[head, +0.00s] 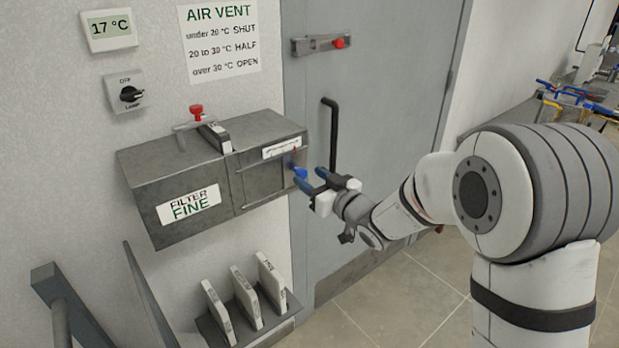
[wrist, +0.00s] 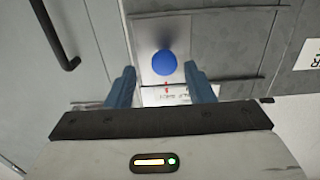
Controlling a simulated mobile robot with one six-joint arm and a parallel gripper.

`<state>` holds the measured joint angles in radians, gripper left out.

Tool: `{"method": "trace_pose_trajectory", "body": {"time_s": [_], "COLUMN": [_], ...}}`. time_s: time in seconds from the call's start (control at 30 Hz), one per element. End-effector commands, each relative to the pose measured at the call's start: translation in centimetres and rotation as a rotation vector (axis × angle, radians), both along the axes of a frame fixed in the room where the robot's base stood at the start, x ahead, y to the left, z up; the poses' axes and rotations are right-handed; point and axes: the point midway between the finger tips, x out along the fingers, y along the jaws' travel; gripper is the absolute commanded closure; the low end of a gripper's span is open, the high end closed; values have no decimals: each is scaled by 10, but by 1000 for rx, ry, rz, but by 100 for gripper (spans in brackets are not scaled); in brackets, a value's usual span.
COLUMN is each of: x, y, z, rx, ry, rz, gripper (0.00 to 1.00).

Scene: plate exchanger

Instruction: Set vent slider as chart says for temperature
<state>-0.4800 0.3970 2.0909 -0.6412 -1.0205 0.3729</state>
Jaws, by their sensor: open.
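The air vent chart (head: 219,40) on the wall reads under 20 °C SHUT, 20 to 30 °C HALF, over 30 °C OPEN. The temperature display (head: 110,29) reads 17 °C. The vent slider's blue knob (head: 300,173) is at the right end of the grey filter box's front, below a small white scale label (head: 282,147). In the wrist view the blue knob (wrist: 166,63) shows ahead of and between my fingertips (wrist: 163,78). The label's wording is too small to read.
The grey box (head: 150,166) carries a FILTER FINE label and a red-knobbed clamp (head: 196,112) on top. A rack with white filter plates (head: 245,302) stands below. A grey door (head: 365,110) with a black handle (head: 331,140) is close at right.

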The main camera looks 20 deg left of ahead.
Motion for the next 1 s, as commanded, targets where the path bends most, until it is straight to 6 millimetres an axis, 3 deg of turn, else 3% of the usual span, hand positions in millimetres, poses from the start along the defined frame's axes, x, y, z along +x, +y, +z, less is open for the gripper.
{"method": "trace_pose_trajectory", "body": {"time_s": [0.33, 0.83, 0.93, 1.0], "x": [-28, -31, -22, -14], "y": [-49, -59, -78, -103], "z": [0, 1, 2, 3], "rx": [1, -8, -58, -118], "ry": [-2, 0, 16, 41], "rz": [-5, -18, -96, -189], "gripper": [52, 52, 52, 52]}}
